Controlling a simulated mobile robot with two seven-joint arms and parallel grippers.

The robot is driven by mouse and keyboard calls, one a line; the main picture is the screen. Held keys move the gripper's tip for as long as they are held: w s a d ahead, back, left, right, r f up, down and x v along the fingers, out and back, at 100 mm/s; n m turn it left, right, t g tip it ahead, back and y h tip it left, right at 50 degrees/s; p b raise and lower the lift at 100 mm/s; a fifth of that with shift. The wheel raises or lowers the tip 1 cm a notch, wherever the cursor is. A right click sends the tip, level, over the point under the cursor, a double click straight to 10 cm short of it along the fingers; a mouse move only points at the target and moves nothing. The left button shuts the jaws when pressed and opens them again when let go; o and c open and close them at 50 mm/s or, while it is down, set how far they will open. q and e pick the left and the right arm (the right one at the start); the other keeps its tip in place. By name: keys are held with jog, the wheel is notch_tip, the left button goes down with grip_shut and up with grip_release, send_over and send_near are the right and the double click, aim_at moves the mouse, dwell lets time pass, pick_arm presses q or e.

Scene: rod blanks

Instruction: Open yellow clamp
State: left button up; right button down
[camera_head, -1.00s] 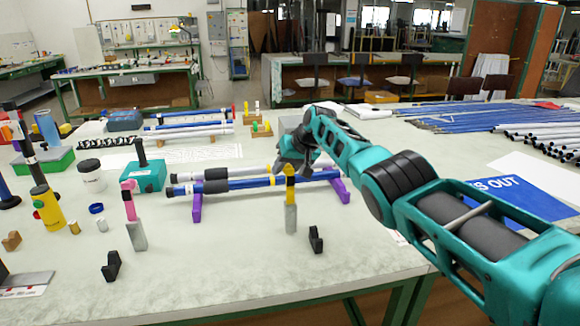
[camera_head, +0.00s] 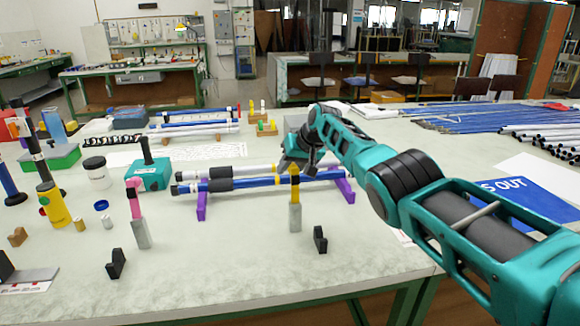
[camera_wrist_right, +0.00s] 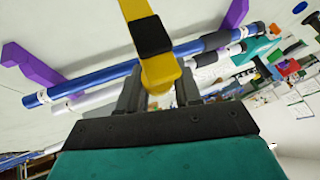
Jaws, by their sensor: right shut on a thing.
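The yellow clamp (camera_head: 295,188) stands upright on a grey block (camera_head: 295,217), in front of the rods. In the right wrist view it shows as a yellow bar (camera_wrist_right: 135,10) with a black band. My right gripper (camera_head: 293,166) is at the top of the clamp. In the right wrist view its fingers (camera_wrist_right: 158,97) are shut on the yellow end, one on each side. The blue rod (camera_head: 250,183) and a white rod (camera_head: 263,168) lie across purple supports (camera_head: 201,207). My left gripper is not in view.
A pink-topped clamp (camera_head: 134,200) stands on a grey block to the left. Black holders (camera_head: 320,239) stand near the front. A teal box (camera_head: 150,176), a yellow can (camera_head: 52,205) and a white jar (camera_head: 96,175) are farther left. The table's front middle is clear.

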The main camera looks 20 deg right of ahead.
jog(key=shift+s+d+f, duration=0.2)
jog(key=shift+d+f, duration=0.1)
jog(key=shift+f, duration=0.2)
jog(key=c, duration=1.2)
grip_release()
jog(key=o, duration=0.3)
jog(key=shift+w+f, duration=0.1)
jog(key=shift+o, duration=0.2)
jog(key=shift+a+r, duration=0.1)
jog(key=shift+r, duration=0.1)
jog(key=shift+r, duration=0.1)
